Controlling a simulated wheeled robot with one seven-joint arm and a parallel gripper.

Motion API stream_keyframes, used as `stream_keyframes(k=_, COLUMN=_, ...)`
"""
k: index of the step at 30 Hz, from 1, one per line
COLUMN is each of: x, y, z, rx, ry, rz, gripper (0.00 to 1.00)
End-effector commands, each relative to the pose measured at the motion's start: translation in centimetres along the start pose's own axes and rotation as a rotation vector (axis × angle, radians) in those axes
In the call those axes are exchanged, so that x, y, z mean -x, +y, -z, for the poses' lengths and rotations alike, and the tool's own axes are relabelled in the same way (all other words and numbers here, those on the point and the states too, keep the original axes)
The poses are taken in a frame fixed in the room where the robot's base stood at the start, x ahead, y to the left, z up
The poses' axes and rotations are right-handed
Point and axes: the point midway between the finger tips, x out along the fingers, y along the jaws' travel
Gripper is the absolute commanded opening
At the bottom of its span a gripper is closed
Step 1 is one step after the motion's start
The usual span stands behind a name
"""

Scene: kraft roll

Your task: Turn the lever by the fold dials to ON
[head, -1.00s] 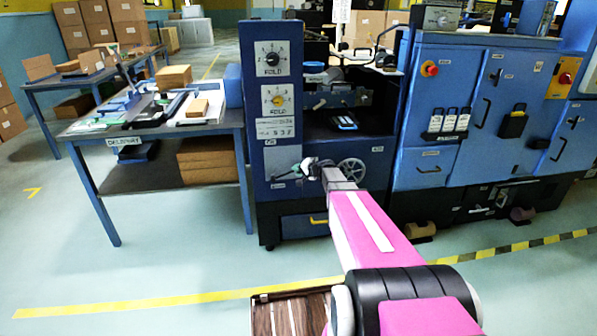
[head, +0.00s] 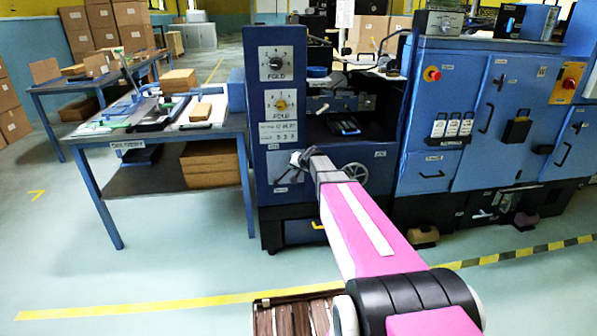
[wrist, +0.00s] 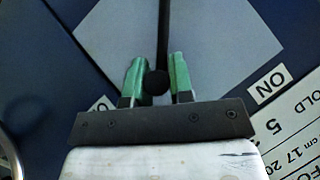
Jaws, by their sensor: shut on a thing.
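The lever (wrist: 163,35) is a black rod with a round knob, mounted on a pale grey plate (wrist: 215,40) below the fold dials. My gripper (wrist: 157,75) has green fingers, one on each side of the rod by the knob, and is shut on it. An ON label (wrist: 270,85) lies to the right of the gripper in the wrist view. Another white label left of the fingers is mostly hidden. In the head view my gripper (head: 298,160) is at the plate, and my arm hides part of it. The upper fold dial (head: 276,63) and lower fold dial (head: 281,103) are above.
A handwheel (head: 354,174) is just right of my gripper. The delivery table (head: 165,136) with boards and boxes stands left of the blue machine. Blue cabinets (head: 440,130) stand to the right. The floor in front is open, with a yellow line (head: 180,306).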

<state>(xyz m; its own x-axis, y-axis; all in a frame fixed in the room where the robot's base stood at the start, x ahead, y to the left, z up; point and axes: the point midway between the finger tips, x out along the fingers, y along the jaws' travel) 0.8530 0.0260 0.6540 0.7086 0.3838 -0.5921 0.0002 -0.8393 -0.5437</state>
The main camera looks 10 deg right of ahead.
Motion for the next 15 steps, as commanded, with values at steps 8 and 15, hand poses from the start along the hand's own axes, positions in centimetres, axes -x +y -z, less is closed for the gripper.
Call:
stream_keyframes(k=8, x=0.1, y=-3.4, z=0.1, rx=0.18, ry=-0.001, rz=-0.173, gripper=0.0)
stream_keyframes(k=15, x=-0.2, y=-6.0, z=-0.3, rx=0.325, ry=-0.003, rz=-0.319, gripper=0.0)
